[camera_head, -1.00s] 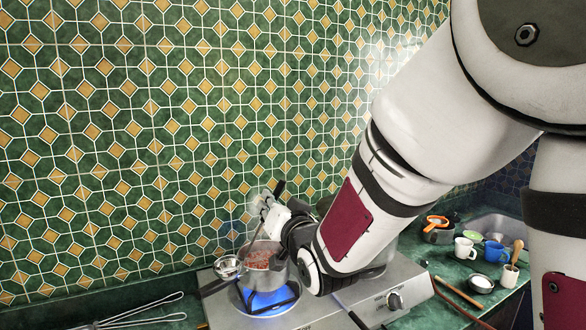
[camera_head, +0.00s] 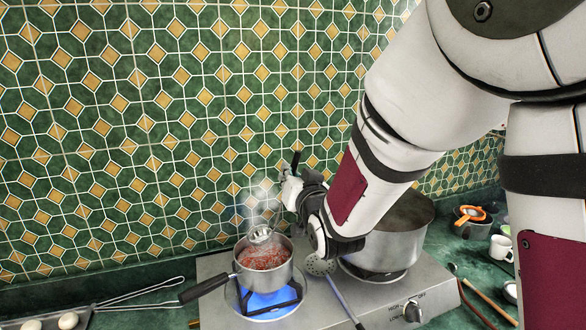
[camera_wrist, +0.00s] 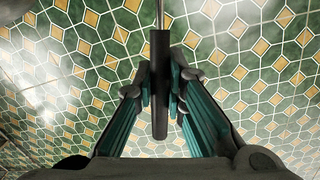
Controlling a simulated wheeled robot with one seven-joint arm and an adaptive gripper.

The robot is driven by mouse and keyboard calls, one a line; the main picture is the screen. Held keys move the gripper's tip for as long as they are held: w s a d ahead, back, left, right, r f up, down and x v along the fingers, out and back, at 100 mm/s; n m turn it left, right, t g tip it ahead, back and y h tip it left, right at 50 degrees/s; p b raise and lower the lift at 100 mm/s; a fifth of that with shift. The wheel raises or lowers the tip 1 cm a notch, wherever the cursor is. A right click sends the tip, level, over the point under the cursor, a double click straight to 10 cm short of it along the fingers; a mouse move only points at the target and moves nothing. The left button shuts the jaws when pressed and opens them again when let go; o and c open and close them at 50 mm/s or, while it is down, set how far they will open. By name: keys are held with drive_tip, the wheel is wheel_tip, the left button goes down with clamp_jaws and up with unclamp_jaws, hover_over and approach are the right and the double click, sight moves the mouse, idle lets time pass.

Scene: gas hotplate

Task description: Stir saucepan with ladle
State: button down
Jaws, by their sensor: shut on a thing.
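The saucepan (camera_head: 243,272) stands on the lit left burner, with red chunky food inside and its black handle pointing left. The ladle's metal bowl (camera_head: 261,236) is at the saucepan's back rim, over the opening. Steam blurs it, and I cannot tell whether it touches the food. My gripper (camera_head: 293,187) is above and right of the saucepan, shut on the ladle's black handle. In the wrist view the handle (camera_wrist: 160,85) stands between both fingers of my gripper (camera_wrist: 161,90), with the metal shaft running up out of view.
A large pot (camera_head: 398,247) stands on the right burner, partly behind my arm. A skimmer (camera_head: 320,265) lies between the pans. The steel hotplate (camera_head: 215,268) has a knob (camera_head: 412,312) in front. The tiled wall (camera_head: 130,150) is close behind. A white mug (camera_head: 501,247) stands at the right.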

drive_tip(key=shift+s+a+f+n+p, duration=0.1)
drive_tip(key=shift+a+f+n+p, duration=0.25)
drive_tip(key=shift+a, duration=0.35)
drive_tip(key=shift+w+f+b, duration=0.2)
drive_tip(key=shift+f+b, duration=0.4)
drive_tip(key=shift+f, duration=0.5)
drive_tip(key=shift+s+f+b, duration=0.1)
drive_tip(key=shift+f+b, duration=0.9)
drive_tip(key=shift+f, duration=0.85)
drive_tip(key=shift+s, duration=0.1)
